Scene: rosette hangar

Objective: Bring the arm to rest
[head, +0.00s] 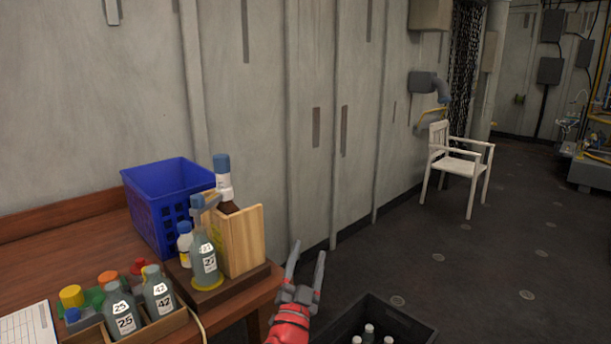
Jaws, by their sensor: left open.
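My left gripper (306,268) shows at the bottom middle of the head view, beyond the right edge of the wooden table (70,222). Its two grey fingers point up and away and stand apart, with nothing between them. The red part of my arm runs out of the bottom of the picture. A dark crate (415,328) is low to the right of the gripper, with several white-capped bottles in it. My right gripper is not in view.
On the table are a blue basket (158,208), a wooden stand (243,240) with bottles by it, and a wooden tray (178,322) of labelled bottles. A white chair (458,165) stands by the wall. The dark floor (530,240) at right is open.

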